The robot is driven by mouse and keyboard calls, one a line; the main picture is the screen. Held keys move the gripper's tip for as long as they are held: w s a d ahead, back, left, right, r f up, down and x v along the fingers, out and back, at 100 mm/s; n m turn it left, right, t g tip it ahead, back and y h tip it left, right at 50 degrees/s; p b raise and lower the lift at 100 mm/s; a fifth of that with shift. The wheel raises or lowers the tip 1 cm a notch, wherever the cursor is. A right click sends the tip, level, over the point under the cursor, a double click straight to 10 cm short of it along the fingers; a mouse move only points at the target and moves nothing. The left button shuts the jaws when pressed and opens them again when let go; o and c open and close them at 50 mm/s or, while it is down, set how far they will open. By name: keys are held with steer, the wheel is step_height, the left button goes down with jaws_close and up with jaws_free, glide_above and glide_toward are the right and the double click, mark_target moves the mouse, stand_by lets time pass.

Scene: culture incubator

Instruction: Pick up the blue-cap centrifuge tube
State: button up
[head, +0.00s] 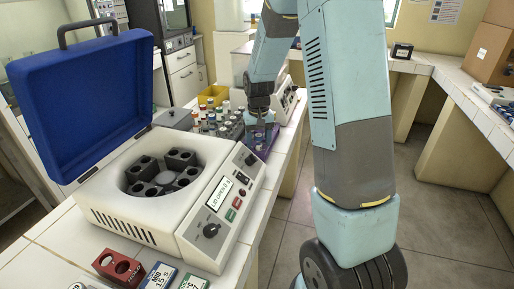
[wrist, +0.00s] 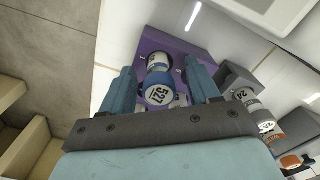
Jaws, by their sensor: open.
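In the wrist view, a tube with a blue cap (wrist: 160,92) marked 527 is seen nearly end-on, between the fingers of my gripper (wrist: 160,68). The fingers are open, one on each side of it, with no clear grip on it. Another tube (wrist: 158,61) with a pale top stands just beyond it. Both are at a purple rack (wrist: 185,42). In the head view my gripper (head: 259,118) points down over the purple rack (head: 270,132) on the bench. There the arm and fingers hide most of the rack's contents.
A grey rack (wrist: 236,78) with several tubes stands close to the right finger. In the head view, an open centrifuge (head: 130,208) with a raised blue lid (head: 85,100) stands in front. A yellow bin (head: 213,95) is behind. A red block (head: 118,265) lies at the front.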

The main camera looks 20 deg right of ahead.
steer(key=shift+f, duration=0.1)
steer(key=c, duration=1.1)
